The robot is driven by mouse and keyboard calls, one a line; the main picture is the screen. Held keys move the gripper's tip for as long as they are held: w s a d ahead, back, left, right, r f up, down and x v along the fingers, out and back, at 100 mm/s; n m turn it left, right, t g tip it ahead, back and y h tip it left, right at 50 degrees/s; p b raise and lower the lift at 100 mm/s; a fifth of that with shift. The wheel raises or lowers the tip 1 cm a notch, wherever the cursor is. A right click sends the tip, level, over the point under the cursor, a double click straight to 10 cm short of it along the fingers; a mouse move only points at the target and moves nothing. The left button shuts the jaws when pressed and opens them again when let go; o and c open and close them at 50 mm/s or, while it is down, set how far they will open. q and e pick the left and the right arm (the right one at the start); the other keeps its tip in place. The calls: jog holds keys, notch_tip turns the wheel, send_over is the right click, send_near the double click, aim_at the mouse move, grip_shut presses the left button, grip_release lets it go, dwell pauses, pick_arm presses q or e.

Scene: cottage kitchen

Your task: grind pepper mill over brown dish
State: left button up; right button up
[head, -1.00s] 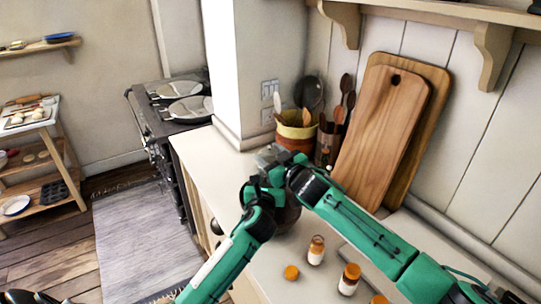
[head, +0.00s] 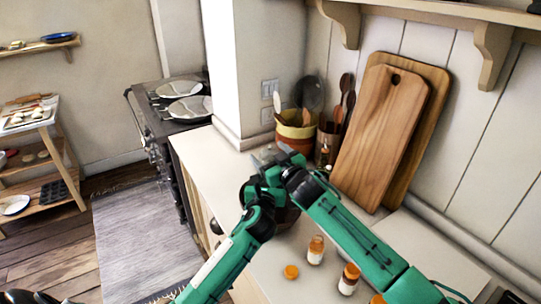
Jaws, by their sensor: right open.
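My right gripper (head: 277,155) is above the far part of the counter, in front of the utensil pots, and is open. My left arm comes in from the lower left and ends beside the right wrist; its fingers cannot be made out among the overlapping links. A dark brown rounded dish (head: 287,217) shows partly below the two wrists, mostly hidden by them. I cannot clearly pick out the pepper mill; a small brown shape (head: 325,153) stands by the utensil pots, but I cannot tell whether it is the mill.
A yellow and red crock (head: 295,132) with utensils stands at the back. Two wooden boards (head: 378,135) lean on the wall. Small orange-topped jars (head: 316,251) (head: 349,280) and an orange lid-like piece (head: 291,272) are on the near counter (head: 205,160). The stove is at left.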

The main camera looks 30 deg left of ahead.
jog(key=shift+d, duration=0.1)
jog(key=shift+s+d, duration=0.3)
jog(key=shift+d, duration=0.2)
jog(key=v, duration=1)
jog(key=shift+s+d, duration=0.25)
jog(key=shift+s, duration=0.1)
jog(key=shift+o, duration=0.2)
jog(key=shift+w, duration=0.1)
jog(key=shift+w+a+f+n+g+y, duration=0.1)
jog(key=shift+w+a+n+g+y, duration=0.45)
jog(key=shift+w+a, duration=0.9)
jog(key=shift+w+a+n+g+y, duration=0.25)
jog(key=shift+w+a+n+g, duration=0.5)
jog(key=shift+a, duration=1.3)
jog(key=shift+w+a+f+n+g+y, duration=0.1)
jog(key=shift+w+a+n+g+y, duration=0.3)
jog(key=shift+w+a+g, duration=1.05)
jog(key=shift+s+a+t, duration=0.25)
jog(key=shift+t, duration=0.2)
jog(key=shift+r, duration=0.1)
jog(key=c, duration=1)
